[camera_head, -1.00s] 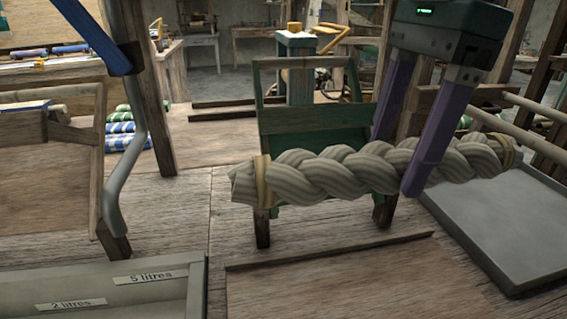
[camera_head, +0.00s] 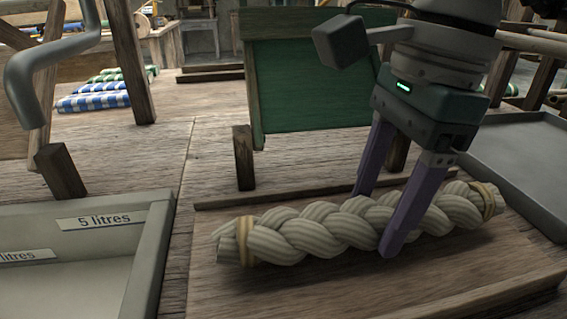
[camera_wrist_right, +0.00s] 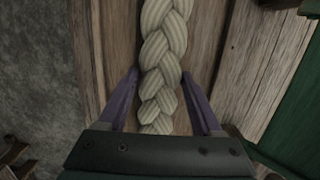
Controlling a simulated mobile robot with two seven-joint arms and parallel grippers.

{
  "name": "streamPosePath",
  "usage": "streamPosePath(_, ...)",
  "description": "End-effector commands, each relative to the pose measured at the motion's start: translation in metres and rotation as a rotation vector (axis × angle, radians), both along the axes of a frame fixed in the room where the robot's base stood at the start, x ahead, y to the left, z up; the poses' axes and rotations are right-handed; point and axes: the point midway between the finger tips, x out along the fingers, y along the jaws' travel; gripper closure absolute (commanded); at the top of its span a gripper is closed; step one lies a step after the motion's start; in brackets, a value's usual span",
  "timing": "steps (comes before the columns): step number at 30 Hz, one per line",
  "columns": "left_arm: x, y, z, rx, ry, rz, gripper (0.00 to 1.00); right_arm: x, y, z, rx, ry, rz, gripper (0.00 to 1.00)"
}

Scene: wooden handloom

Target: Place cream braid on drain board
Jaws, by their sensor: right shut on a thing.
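The cream braid (camera_head: 330,228) is a thick twisted rope with a tan band near each end. It lies level, left to right, over the wooden board (camera_head: 235,290) with a raised back strip, which looks like the drain board. My right gripper (camera_head: 376,220) is shut on the braid right of its middle, one purple finger on each side. In the right wrist view the braid (camera_wrist_right: 164,45) runs between the fingers. I cannot tell whether the braid touches the board or hangs just above it. My left gripper is not in view.
A grey tray (camera_head: 150,255) with litre labels stands at the front left. Another grey tray (camera_head: 525,160) is at the right. A green panel (camera_head: 310,85) on wooden legs stands behind the board. Folded checked cloths (camera_head: 95,97) lie at the back left.

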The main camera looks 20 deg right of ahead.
Motion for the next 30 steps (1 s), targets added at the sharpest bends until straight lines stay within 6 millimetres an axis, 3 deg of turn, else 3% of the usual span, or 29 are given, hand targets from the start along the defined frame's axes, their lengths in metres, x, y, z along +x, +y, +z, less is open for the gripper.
streamPosePath(1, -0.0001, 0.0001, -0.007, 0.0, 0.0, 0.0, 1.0, -0.0003, 0.0016, -0.0079, 0.002, -0.002, 0.002, 1.0)
streamPosePath(11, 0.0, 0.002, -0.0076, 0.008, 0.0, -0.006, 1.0, -0.0001, 0.0015, -0.0083, 0.001, -0.003, 0.002, 1.0)
streamPosePath(12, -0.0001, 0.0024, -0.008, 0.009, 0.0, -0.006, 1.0, -0.0004, 0.0013, -0.009, 0.001, -0.001, 0.001, 0.32)
streamPosePath(20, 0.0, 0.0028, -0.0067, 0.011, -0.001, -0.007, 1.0, -0.0004, 0.0012, -0.0078, 0.001, -0.001, 0.001, 0.03)
streamPosePath(30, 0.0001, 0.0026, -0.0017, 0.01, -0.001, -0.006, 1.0, -0.0001, 0.0008, -0.0011, 0.0, -0.002, 0.001, 0.03)
